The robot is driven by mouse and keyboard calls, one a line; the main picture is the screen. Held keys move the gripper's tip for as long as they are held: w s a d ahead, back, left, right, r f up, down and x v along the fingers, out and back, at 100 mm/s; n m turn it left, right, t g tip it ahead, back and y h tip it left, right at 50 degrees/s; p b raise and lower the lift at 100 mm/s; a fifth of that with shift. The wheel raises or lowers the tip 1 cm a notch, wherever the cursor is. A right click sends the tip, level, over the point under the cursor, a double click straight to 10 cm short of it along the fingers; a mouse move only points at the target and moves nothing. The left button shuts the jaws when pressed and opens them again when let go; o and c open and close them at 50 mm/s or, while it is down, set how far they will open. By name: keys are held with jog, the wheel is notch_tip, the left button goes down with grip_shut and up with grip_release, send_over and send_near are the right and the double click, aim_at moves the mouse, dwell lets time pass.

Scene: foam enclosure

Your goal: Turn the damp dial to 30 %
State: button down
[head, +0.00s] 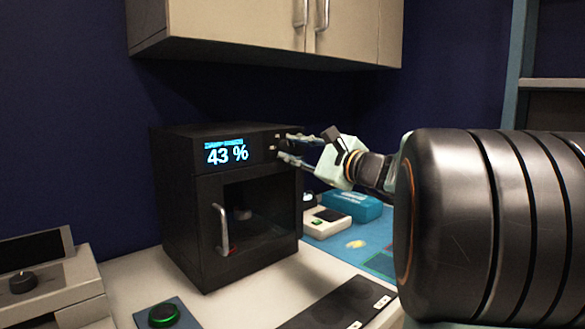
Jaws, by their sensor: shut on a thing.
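A black box-shaped cabinet (182,215) stands on the pale counter, with a windowed door and a metal handle. Its lit blue display (226,152) reads "43 %". My gripper (281,148) is at the upper right of the cabinet's front panel, reaching in from the right. Its two fingers are shut around the damp dial at the panel, one finger above and one below. The dial is small and dark here, and its pointer cannot be made out.
Pale wall cupboards (250,25) hang above the cabinet. A blue case (352,205) and a small white device (327,222) lie right of it on a blue mat. A green-lit button (163,315) is at the front. A grey unit with a knob (22,282) stands left.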

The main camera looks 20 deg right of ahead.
jog(key=shift+f+n+b, duration=0.2)
jog(key=shift+n+b, duration=0.4)
jog(key=shift+b, duration=0.15)
jog(key=shift+r, duration=0.15)
jog(key=c, duration=1.6)
grip_release()
jog(key=v, duration=1.2)
jog(key=shift+d, duration=0.1)
